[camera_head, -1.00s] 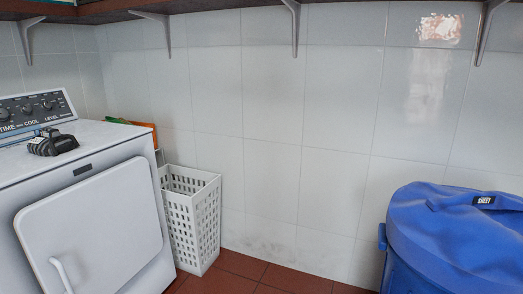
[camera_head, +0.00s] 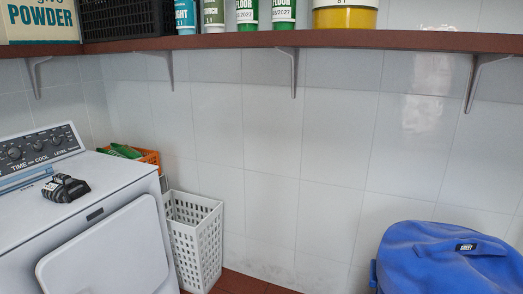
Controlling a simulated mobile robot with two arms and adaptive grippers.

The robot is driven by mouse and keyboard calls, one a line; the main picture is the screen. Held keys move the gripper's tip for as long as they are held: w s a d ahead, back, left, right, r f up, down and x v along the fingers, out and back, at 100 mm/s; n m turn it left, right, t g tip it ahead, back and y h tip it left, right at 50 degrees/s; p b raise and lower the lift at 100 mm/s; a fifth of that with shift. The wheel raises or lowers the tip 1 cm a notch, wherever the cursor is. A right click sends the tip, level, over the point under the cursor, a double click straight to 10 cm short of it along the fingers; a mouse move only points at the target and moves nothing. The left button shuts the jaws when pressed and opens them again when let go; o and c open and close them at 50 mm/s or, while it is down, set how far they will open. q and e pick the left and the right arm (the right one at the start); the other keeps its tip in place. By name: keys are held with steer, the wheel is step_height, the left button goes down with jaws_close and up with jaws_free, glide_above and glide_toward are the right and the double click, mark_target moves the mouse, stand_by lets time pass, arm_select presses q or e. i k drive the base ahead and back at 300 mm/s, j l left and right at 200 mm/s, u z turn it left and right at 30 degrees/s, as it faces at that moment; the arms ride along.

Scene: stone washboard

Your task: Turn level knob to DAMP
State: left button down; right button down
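The level knob (camera_head: 55,139) is the rightmost knob on the dark control panel (camera_head: 27,148) of a white machine (camera_head: 103,185) at the left. The word LEVEL is printed below it. Its dial marks and pointer are too small to read, so I cannot tell its setting. Two other knobs, over the words TIME and COOL, sit to its left. Neither of my grippers shows in the head view. Nothing covers the level knob.
A black and grey device (camera_head: 65,187) lies on the machine's top. An orange basket (camera_head: 149,156) stands behind it, a white perforated bin (camera_head: 193,240) to its right. A brown shelf (camera_head: 230,40) with containers runs above. A blue lidded bin (camera_head: 440,262) stands at right.

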mark_target(56, 141)
steer(key=u, duration=1.4)
